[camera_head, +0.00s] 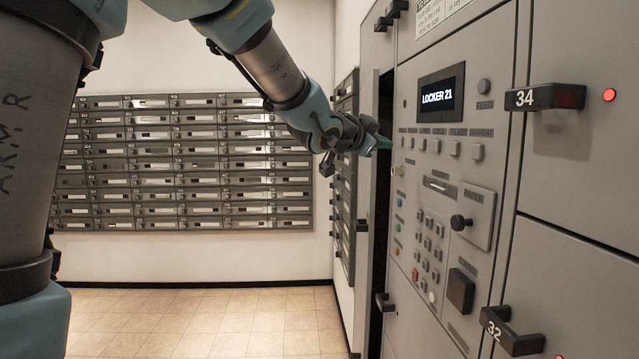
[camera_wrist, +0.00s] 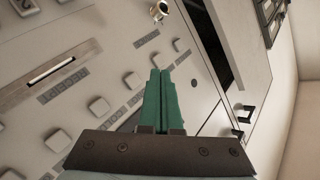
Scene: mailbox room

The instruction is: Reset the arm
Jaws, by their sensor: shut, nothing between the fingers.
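My gripper (camera_head: 383,141) is at the end of my arm, which reaches in from the upper left in the head view. It is in front of the left edge of a grey locker control panel (camera_head: 408,190). In the wrist view the two green fingers of my gripper (camera_wrist: 160,75) are together, with nothing between them. The panel (camera_wrist: 120,40) lies behind the fingertips there. I cannot tell whether the fingertips touch the panel.
The panel has a screen (camera_head: 441,97) reading "LOCKER 21", several buttons and a keypad (camera_head: 428,245). Locker handles 34 (camera_head: 545,97) and 32 (camera_head: 511,331) stick out at right. A dark opening (camera_head: 383,200) runs beside the panel. Mailboxes (camera_head: 185,160) line the back wall. The tiled floor (camera_head: 200,320) is clear.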

